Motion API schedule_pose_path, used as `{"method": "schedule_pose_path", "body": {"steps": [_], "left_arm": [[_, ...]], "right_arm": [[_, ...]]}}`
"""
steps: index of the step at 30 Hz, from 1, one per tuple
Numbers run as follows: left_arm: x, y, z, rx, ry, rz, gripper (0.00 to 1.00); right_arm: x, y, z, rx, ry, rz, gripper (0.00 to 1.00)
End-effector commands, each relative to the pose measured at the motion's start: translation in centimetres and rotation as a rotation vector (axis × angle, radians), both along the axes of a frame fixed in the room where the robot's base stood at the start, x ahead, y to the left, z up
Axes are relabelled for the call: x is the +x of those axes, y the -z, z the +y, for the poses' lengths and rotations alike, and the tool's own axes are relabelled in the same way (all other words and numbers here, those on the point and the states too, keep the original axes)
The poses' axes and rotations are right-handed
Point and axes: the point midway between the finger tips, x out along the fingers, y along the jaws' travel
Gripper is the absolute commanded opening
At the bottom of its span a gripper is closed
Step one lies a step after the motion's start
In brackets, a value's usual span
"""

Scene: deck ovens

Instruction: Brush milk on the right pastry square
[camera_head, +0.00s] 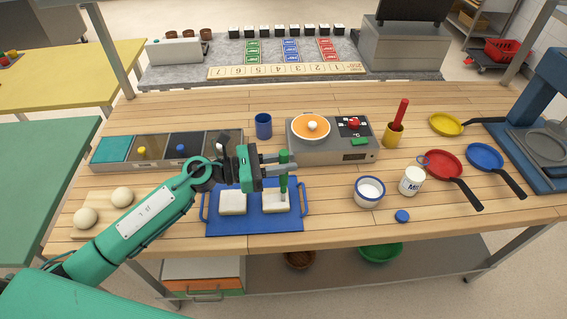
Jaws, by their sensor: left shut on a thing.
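The blue tray (250,223) lies on the wooden table with two pale pastry squares on it. The left pastry square (232,203) is uncovered. The right pastry square (274,203) is partly hidden by a green-handled brush (284,184). My left gripper (284,163) is shut on the brush handle and holds it upright over the right square. The brush's lower end appears at the square's top; I cannot tell for sure whether it touches. A bowl of white liquid (369,192) stands to the right, beside a white container labelled milk (411,181). My right gripper is not in view.
A blue lid (402,216) lies near the front edge. Red (443,165), yellow (445,124) and blue (486,157) pans lie right. Dough balls (122,196) sit on a board at left.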

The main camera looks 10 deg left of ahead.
Motion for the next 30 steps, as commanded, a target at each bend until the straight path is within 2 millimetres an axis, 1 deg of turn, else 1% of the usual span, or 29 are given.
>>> {"method": "schedule_pose_path", "body": {"steps": [5,12,19,27,30], "left_arm": [[-0.1,0.2,0.5,0.000,-0.001,0.000,0.00],[-0.7,0.4,2.1,0.000,0.000,0.000,0.00],[-0.8,0.3,2.8,0.001,0.000,0.000,0.00],[-1.3,0.2,4.7,0.000,-0.001,-0.001,0.00],[-1.5,0.0,5.0,0.000,0.000,0.000,0.00]], "right_arm": [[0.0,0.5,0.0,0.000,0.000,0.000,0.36],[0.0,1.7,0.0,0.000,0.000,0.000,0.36],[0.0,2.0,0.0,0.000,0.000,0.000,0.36],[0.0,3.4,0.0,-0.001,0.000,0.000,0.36],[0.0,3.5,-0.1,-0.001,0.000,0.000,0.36]]}}
